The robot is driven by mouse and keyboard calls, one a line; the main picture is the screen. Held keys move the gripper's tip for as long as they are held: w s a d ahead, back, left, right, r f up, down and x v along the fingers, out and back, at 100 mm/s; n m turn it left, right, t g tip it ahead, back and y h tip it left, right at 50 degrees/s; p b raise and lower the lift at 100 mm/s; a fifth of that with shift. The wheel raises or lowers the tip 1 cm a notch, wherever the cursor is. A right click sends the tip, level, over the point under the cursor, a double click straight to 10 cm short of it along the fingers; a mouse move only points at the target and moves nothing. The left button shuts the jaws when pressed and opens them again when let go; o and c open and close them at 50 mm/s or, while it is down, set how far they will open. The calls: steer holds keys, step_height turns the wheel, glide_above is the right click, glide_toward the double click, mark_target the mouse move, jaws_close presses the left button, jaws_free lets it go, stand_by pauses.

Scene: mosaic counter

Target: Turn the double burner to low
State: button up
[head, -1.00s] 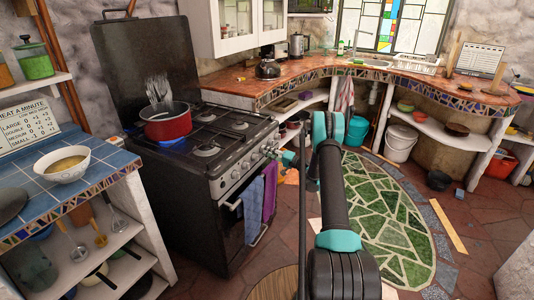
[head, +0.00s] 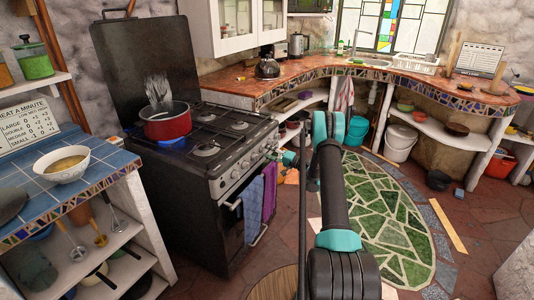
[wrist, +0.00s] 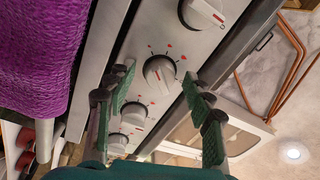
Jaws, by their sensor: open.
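The black stove (head: 185,190) stands at centre left in the head view, with a row of knobs along its front panel. In the wrist view, a round silver knob (wrist: 159,72) with red marks around it lies between the fingertips of my open gripper (wrist: 157,82). The fingers flank the knob; I cannot tell whether they touch it. My gripper also shows at the panel's right end in the head view (head: 277,156), partly hidden by my arm. I cannot tell which knob serves the double burner.
More knobs (wrist: 203,12) (wrist: 134,113) flank this one. Blue (head: 253,200) and purple (head: 269,190) towels hang from the oven handle; the purple one is close at left in the wrist view. A blue-tiled counter (head: 105,160) stands left of the stove. Floor is open at right.

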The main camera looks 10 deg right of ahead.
steer(key=r+v, duration=0.1)
steer(key=v, duration=1)
steer(key=shift+s+d+f, duration=0.2)
steer(key=shift+d+f, duration=0.1)
steer(key=shift+f, duration=0.25)
